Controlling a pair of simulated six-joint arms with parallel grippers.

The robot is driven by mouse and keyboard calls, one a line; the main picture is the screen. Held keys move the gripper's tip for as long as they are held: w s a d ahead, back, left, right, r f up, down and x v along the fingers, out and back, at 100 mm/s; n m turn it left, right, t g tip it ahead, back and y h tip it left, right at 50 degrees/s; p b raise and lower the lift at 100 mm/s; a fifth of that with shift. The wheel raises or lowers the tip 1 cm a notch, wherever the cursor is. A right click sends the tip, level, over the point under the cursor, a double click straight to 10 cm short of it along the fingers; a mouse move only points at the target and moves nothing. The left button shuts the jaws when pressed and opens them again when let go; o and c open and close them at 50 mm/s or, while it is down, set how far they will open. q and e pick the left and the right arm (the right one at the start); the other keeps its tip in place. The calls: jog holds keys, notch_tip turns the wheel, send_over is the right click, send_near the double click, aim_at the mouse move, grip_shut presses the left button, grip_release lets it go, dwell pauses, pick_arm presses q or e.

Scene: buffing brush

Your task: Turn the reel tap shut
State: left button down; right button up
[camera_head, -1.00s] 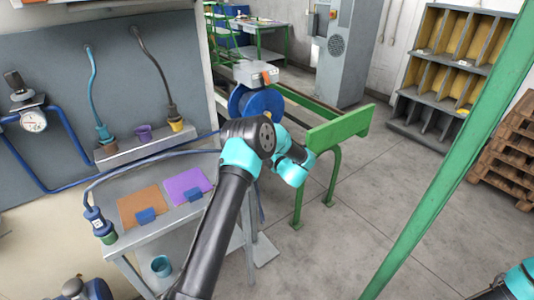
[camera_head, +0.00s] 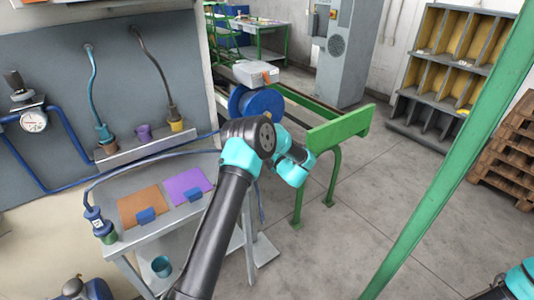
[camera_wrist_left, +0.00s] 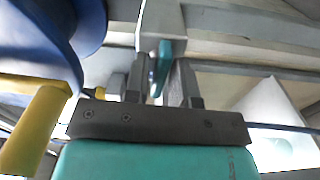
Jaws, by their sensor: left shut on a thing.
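In the left wrist view, my left gripper (camera_wrist_left: 153,88) is shut on a small teal handle (camera_wrist_left: 164,58), which looks like the reel tap's lever. The handle stands upright between the dark fingers, in front of a grey block. The blue reel (camera_wrist_left: 95,25) is close by on the left of that view. In the head view, the blue reel (camera_head: 262,103) stands beyond my left arm. My left gripper and the tap are hidden there behind the arm's links. Only a teal part of my right arm shows at the lower right edge; its gripper is out of view.
A grey cart (camera_head: 190,212) with an orange and a purple pad stands left of the arm. A green-framed bench (camera_head: 340,130) stands on the right. A yellow bar (camera_wrist_left: 38,130) is left of my left gripper. A grey box (camera_head: 255,72) with an orange part sits above the reel.

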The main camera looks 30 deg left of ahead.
pick_arm(q)
jog(key=m, duration=0.4)
jog(key=shift+m, duration=0.3)
jog(key=m, duration=0.9)
jog(key=shift+m, duration=1.8)
jog(key=c, duration=1.2)
grip_release()
jog(key=v, duration=1.7)
jog(key=shift+d, duration=0.25)
